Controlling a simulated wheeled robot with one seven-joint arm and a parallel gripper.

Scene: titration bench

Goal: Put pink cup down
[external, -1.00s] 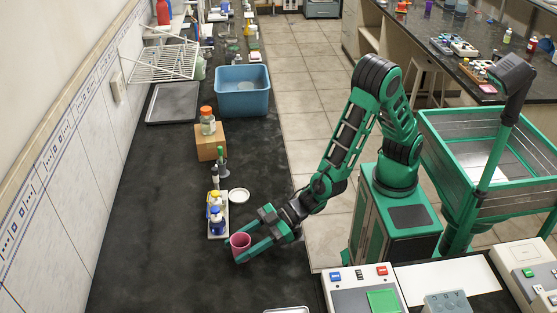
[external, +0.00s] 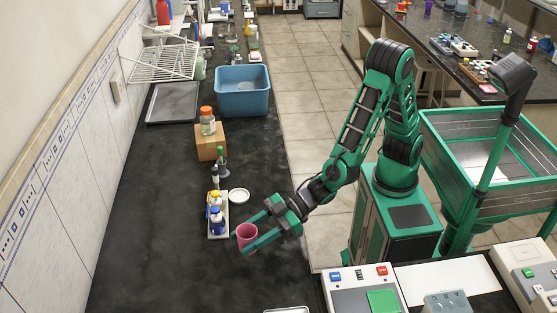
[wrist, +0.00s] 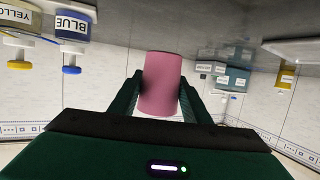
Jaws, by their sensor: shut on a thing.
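The pink cup (external: 246,238) is upright between the two green fingers of my gripper (external: 245,236), over the black bench top near its right edge. The fingers are shut on its sides. In the wrist view the cup (wrist: 161,82) fills the space between the fingers (wrist: 160,95). Whether its base touches the bench is hard to tell.
A small tray (external: 211,234) with blue- and yellow-capped bottles is just left of the cup. A white dish (external: 239,195) lies behind it. The black bench top (external: 150,255) is clear to the left and front.

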